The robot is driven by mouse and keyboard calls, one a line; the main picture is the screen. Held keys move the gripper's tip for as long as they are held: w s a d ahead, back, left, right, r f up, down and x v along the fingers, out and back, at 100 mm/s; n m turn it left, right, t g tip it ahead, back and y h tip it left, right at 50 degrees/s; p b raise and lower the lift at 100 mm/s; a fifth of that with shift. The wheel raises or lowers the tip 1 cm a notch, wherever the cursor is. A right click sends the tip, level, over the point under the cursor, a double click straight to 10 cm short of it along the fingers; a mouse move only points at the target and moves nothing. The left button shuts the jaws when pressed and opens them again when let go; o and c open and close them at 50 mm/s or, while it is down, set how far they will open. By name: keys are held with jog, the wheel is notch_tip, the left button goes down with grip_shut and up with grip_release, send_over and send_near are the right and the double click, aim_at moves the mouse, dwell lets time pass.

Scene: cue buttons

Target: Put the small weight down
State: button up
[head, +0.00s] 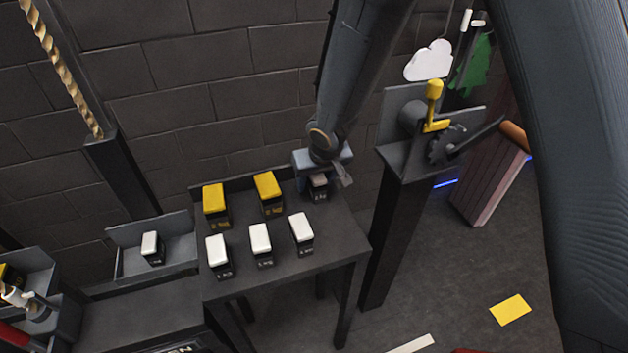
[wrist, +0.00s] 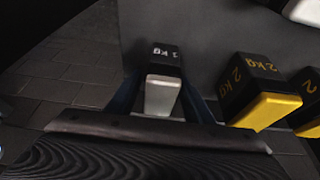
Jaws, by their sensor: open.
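A small weight (wrist: 162,60), black and marked 1 kg with a pale end, stands on the dark table (head: 345,243) near its back right corner. It also shows in the head view (head: 319,190), partly hidden under my gripper (head: 321,163). My gripper is open, with its fingers on either side of this weight in the wrist view. I cannot tell whether a finger touches it.
Two yellow-topped weights (head: 267,186) marked 2 kg stand left of my gripper. Several white-topped weights (head: 260,238) stand along the table's front, and another (head: 152,248) in a tray at left. A post with a yellow lever (head: 434,102) rises at right.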

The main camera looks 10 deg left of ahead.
jog(key=p+v, duration=0.9)
jog(key=v, duration=0.3)
jog(key=shift+r, duration=0.1)
